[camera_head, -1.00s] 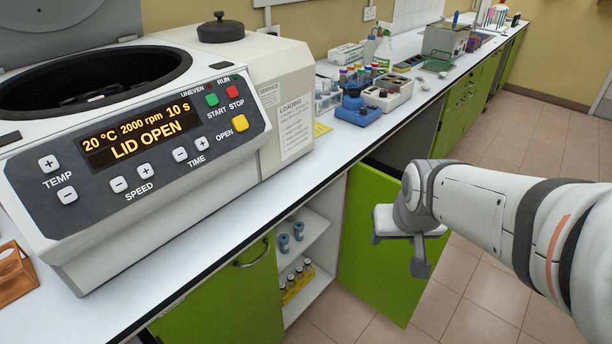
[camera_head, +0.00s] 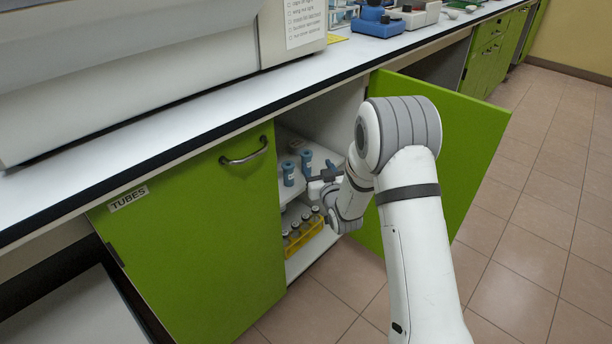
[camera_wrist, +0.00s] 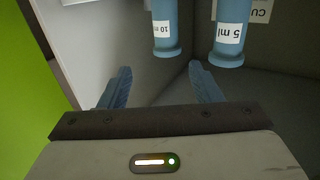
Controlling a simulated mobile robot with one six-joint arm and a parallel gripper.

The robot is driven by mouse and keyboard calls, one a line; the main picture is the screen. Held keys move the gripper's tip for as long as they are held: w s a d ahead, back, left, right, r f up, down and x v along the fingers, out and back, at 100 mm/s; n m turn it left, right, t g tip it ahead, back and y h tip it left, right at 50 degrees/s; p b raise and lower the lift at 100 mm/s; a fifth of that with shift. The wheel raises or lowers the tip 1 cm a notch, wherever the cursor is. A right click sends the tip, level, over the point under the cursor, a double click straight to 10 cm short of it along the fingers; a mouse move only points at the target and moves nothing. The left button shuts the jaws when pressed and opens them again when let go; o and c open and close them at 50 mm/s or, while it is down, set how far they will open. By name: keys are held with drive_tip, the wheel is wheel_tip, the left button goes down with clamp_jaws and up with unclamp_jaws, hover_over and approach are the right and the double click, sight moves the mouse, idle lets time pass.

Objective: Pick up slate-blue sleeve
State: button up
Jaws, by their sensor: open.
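Two slate-blue sleeves stand upright on the upper shelf of the open cupboard, a nearer one (camera_head: 288,174) and another (camera_head: 306,160). In the wrist view one sleeve is labelled "10 ml" (camera_wrist: 165,42) and the other "5 ml" (camera_wrist: 229,46); their far ends are cut off by the frame edge. My gripper (camera_wrist: 163,84) is open with nothing between its blue fingers. The "10 ml" sleeve lies ahead of the gap between them, and the "5 ml" sleeve is to the right. In the head view my gripper (camera_head: 318,178) is at the shelf beside the sleeves, partly hidden by my wrist.
A yellow rack (camera_head: 303,239) with capped vials stands on the lower shelf. The open green door (camera_head: 460,150) is right of my arm, and the closed "TUBES" door (camera_head: 200,240) is left. The white worktop (camera_head: 200,115) overhangs the shelves.

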sight(308, 158)
drive_tip(key=b+x, duration=0.1)
drive_tip(key=x, duration=0.2)
drive_tip(key=a+b+x, duration=0.1)
drive_tip(key=x, duration=0.3)
drive_tip(key=shift+s+f+b, duration=0.2)
drive_tip(key=shift+b, duration=0.15)
drive_tip(key=shift+w+a+r, duration=0.1)
drive_tip(key=shift+w+a, duration=0.05)
drive_tip(key=shift+w, duration=0.25)
drive_tip(key=c, duration=1.1)
